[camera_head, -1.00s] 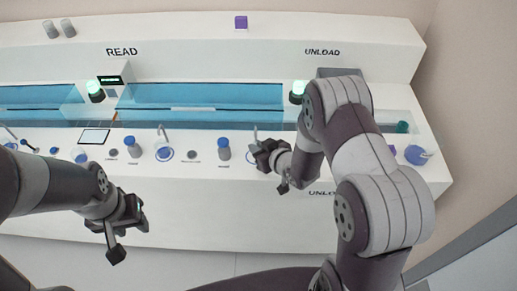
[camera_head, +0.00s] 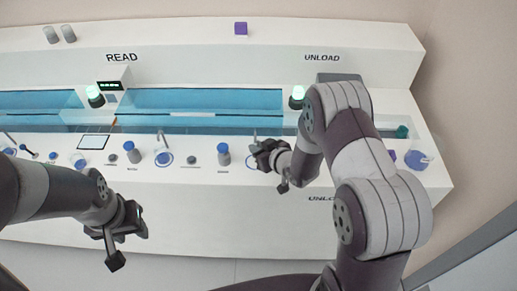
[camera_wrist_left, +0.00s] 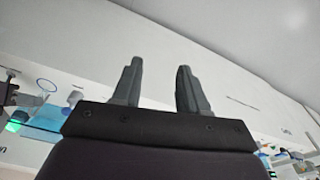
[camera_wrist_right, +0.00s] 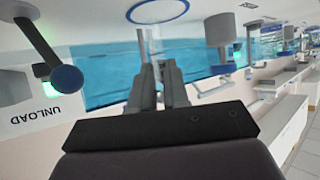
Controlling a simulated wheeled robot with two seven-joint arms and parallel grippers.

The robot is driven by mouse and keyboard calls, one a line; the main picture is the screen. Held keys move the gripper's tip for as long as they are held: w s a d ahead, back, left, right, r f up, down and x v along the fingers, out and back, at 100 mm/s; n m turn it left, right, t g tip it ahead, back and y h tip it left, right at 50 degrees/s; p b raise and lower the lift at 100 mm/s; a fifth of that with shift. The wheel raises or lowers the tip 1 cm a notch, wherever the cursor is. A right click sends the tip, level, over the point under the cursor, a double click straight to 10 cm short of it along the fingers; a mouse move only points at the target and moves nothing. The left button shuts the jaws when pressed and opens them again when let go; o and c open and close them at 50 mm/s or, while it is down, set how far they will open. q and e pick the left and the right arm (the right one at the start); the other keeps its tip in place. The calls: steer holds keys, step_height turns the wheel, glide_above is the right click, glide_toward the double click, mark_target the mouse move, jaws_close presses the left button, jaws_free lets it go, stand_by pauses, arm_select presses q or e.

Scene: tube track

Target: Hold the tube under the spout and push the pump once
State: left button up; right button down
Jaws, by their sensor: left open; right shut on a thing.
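My right gripper (camera_head: 268,156) is over the counter's right part, beside a blue ring mark (camera_head: 250,163). It is shut on a thin pale piece, likely the tube (camera_wrist_right: 148,78), mostly hidden between the fingers. A thin grey upright, perhaps the spout (camera_head: 255,135), stands just behind the gripper; whether the tube is under it I cannot tell. A blue-capped bottle (camera_head: 223,154) stands to the left of this gripper. I cannot tell which part is the pump. My left gripper (camera_head: 120,235) is open and empty in front of the counter, its fingers apart in the left wrist view (camera_wrist_left: 158,80).
The white counter (camera_head: 200,205) carries a second blue ring (camera_head: 163,159), another blue-capped bottle (camera_head: 133,153) and a small grey disc (camera_head: 192,160). A blue trough (camera_head: 200,103) runs behind. A blue object (camera_head: 417,158) sits at the right end.

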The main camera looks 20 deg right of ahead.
arm_select(q)
steer(key=c, duration=0.3)
steer(key=shift+w+d+r, duration=0.1)
steer(key=shift+w+d, duration=0.05)
steer(key=shift+w, duration=0.3)
jaws_close()
steer(key=w+d+r+m, duration=0.1)
steer(key=w+d, duration=0.3)
steer(key=w, duration=0.4)
steer(key=w+d+m, duration=0.1)
steer(key=w+d, duration=0.4)
steer(key=w, duration=0.3)
steer(key=shift+m+t+h, duration=0.3)
steer(key=shift+m+t, duration=0.1)
steer(key=shift+m, duration=0.1)
steer(key=w+d, duration=0.3)
steer(key=d, duration=0.1)
steer(key=w+d, duration=0.2)
steer(key=d, duration=0.3)
steer(key=w+d+f, duration=0.1)
steer(key=w+d, duration=0.2)
steer(key=d, duration=0.2)
steer(key=shift+w+f, duration=0.1)
steer(key=shift+w, duration=0.25)
steer(key=shift+f, duration=2.65)
